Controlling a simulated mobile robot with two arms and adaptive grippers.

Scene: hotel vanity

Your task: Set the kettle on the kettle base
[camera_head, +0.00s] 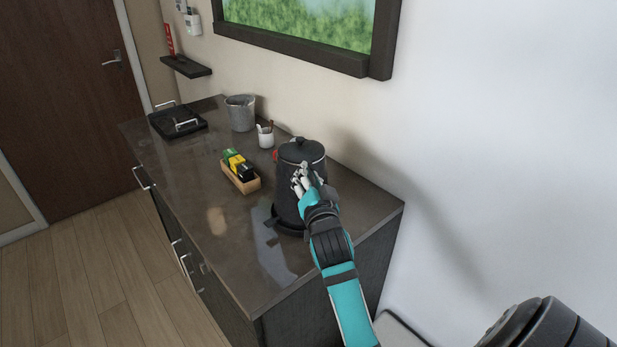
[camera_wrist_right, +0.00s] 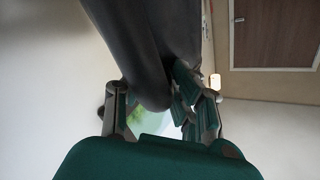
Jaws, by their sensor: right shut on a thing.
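The black kettle (camera_head: 288,185) is upright at the near right end of the counter, with its lid on top. The dark kettle base (camera_head: 272,220) shows as a low rim and tab at the kettle's lower left; the kettle hides most of it. I cannot tell whether the kettle rests fully on it or hovers just above. My right gripper (camera_head: 305,180) is shut on the kettle's near side, at its handle. In the right wrist view a thick dark part of the kettle (camera_wrist_right: 150,60) runs between the fingers (camera_wrist_right: 155,105). My left gripper is not in view.
A wooden box of colored packets (camera_head: 241,182), a white cup (camera_head: 265,138), a grey bucket (camera_head: 240,113) and a black tray (camera_head: 170,124) stand further along the counter (camera_head: 215,222). The wall is close behind the kettle. The counter's front left area is clear.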

